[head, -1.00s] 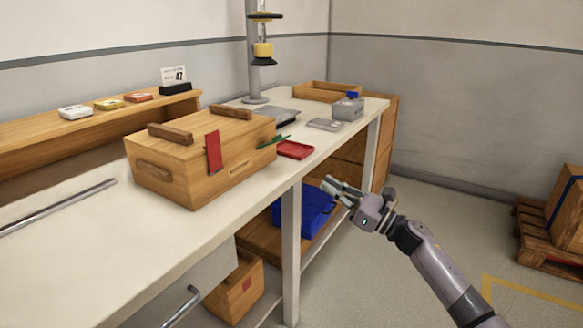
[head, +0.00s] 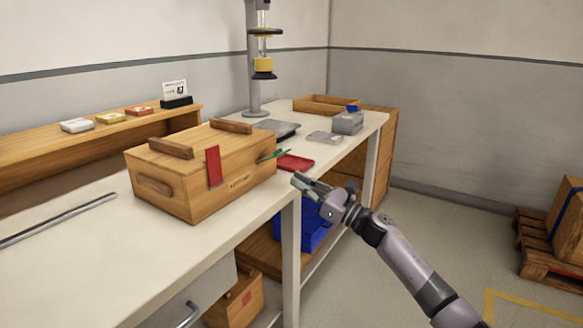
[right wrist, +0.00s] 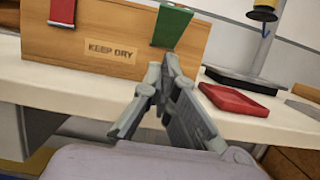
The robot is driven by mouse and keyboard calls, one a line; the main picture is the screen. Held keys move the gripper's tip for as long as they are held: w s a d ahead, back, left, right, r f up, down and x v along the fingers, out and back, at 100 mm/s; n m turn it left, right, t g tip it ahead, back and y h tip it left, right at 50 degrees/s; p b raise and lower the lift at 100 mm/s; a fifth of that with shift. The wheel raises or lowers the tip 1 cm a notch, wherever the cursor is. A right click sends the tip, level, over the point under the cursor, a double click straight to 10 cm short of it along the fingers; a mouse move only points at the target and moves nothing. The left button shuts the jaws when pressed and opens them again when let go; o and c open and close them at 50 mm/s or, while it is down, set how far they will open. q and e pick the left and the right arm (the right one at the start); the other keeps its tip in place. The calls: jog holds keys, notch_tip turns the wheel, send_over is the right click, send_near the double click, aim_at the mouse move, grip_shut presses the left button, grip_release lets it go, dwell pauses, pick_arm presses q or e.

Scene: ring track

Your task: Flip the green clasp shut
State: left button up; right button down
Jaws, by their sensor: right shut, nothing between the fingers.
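A wooden box (head: 185,195) with a lid stands on the workbench. Its green clasp (head: 275,154) sticks out from the box's right end in the head view, raised away from the front face. In the right wrist view the green clasp (right wrist: 172,26) shows at the top, slanting out from the lid edge, beyond my fingertips. A red clasp (head: 213,167) hangs down against the front face and also shows in the right wrist view (right wrist: 62,11). My right gripper (head: 303,187) is shut and empty, by the bench's front edge, apart from the clasp. My left gripper is out of view.
A red tray (head: 295,163) lies right of the box on the bench (head: 90,250), with a dark flat device (head: 280,128) and a grey block (head: 347,123) farther back. A blue bin (head: 318,228) is on the shelf below.

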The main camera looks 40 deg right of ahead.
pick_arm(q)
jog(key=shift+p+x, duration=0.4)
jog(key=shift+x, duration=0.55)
pick_arm(e)
jog(key=shift+w+a+r, duration=0.25)
jog(key=shift+w+r, duration=0.4)
jog(key=shift+r, duration=0.3)
jog(key=shift+w+a+r, duration=0.25)
jog(key=shift+w+r, duration=0.35)
jog(key=shift+r, duration=0.3)
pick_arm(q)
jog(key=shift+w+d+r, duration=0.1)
